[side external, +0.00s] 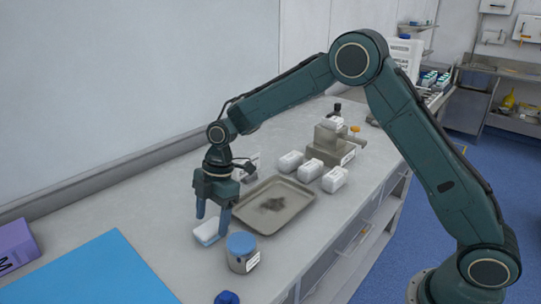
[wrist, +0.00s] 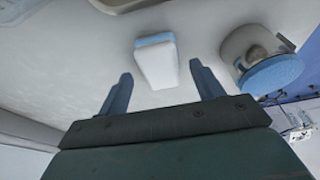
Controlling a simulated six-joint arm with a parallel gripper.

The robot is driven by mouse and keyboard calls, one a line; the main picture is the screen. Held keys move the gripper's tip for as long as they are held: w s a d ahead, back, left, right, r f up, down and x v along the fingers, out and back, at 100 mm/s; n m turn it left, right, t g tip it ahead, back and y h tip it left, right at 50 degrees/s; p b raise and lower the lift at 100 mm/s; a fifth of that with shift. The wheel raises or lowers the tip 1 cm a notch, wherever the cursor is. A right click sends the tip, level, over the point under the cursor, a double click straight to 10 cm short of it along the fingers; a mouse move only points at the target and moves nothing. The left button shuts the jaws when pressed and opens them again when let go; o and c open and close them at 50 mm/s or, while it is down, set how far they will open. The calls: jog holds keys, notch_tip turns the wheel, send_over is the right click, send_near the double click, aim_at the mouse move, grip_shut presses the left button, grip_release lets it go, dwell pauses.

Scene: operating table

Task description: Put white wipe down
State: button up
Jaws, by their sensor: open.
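A white wipe pack (side external: 207,231) with blue on it lies on the grey counter just left of the tray. My gripper (side external: 212,215) points down just above and around it, with the fingers apart. In the wrist view the white wipe (wrist: 156,62) lies ahead of and between the open fingers (wrist: 162,88), with clear gaps to both. The fingers do not appear to touch it. In the side view one finger partly overlaps the wipe.
A metal tray (side external: 262,228) with a dark stain lies to the right. A blue-lidded jar (side external: 241,253) stands close by in front. More white packs (side external: 334,179) and a metal block (side external: 331,146) sit behind the tray. A blue mat (side external: 95,275) and purple box (side external: 15,246) lie left.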

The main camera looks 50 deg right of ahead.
jog(key=v, duration=1)
jog(key=shift+r, duration=0.3)
jog(key=s+d+r+m+t, duration=0.1)
jog(key=s+d+r+m, duration=0.15)
jog(key=s+r, duration=0.2)
jog(key=s+d+r+m+t+h, duration=0.1)
jog(key=s+d+r+m, duration=0.15)
jog(key=s, duration=0.35)
jog(key=s+d+r+m+t, duration=0.1)
jog(key=s+d+r+m, duration=0.1)
jog(key=s+r+m, duration=0.25)
jog(key=s+d+f+m+t+h, duration=0.1)
jog(key=s+d+m, duration=0.2)
jog(key=s, duration=0.5)
jog(key=s+d+f+m+t+h, duration=0.1)
jog(key=s+d+f+m, duration=0.1)
jog(key=s+m, duration=0.3)
jog(key=s+d, duration=0.1)
jog(key=s, duration=0.3)
jog(key=shift+s+t, duration=0.15)
jog(key=shift+t, duration=0.15)
